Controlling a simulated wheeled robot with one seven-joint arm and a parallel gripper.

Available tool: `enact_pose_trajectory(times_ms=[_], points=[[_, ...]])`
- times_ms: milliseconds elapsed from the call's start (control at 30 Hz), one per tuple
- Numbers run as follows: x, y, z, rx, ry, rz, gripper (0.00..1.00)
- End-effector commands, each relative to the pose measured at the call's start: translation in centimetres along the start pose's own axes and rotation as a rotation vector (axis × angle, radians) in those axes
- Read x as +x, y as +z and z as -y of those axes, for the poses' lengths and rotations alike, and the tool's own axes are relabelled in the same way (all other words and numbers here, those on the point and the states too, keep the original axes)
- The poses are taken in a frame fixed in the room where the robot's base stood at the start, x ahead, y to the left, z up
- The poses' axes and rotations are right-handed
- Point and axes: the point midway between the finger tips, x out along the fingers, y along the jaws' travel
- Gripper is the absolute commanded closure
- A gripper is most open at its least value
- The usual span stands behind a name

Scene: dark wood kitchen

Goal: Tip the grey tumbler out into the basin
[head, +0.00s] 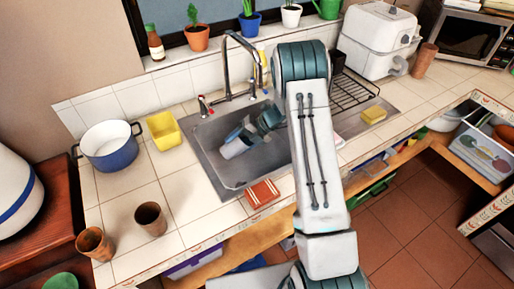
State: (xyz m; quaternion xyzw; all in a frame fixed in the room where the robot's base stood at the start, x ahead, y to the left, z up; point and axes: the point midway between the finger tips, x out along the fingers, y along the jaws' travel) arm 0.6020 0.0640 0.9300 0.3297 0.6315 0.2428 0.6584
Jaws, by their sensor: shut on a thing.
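The grey tumbler (234,149) is over the steel basin (228,181) in the head view, toward its back left part. It lies strongly tilted, with its far end pointing down and left. My gripper (243,135) is shut on it, reaching in from the right. My gripper hides part of the tumbler, and my arm hides the right part of the basin. I cannot tell whether the tumbler touches the basin or whether anything is inside it.
A faucet (228,68) rises behind the basin. A blue pot (109,146) and a yellow container (165,130) stand to the left. Two brown cups (150,219) (94,243) stand at the front left. A red striped cloth (262,193) lies at the basin's front edge.

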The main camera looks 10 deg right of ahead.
Motion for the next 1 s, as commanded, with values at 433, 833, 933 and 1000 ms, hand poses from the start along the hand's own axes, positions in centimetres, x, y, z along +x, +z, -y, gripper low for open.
enact_pose_trajectory(times_ms=[433,833,933,1000], points=[[-0.24,0.06,-0.02,0.011,0.091,-0.011,0.73],[-0.48,0.07,-0.21,0.018,0.144,-0.018,0.73],[-0.54,0.06,-0.26,0.019,0.158,-0.020,0.73],[-0.58,0.07,-0.27,0.020,0.166,-0.021,0.73]])
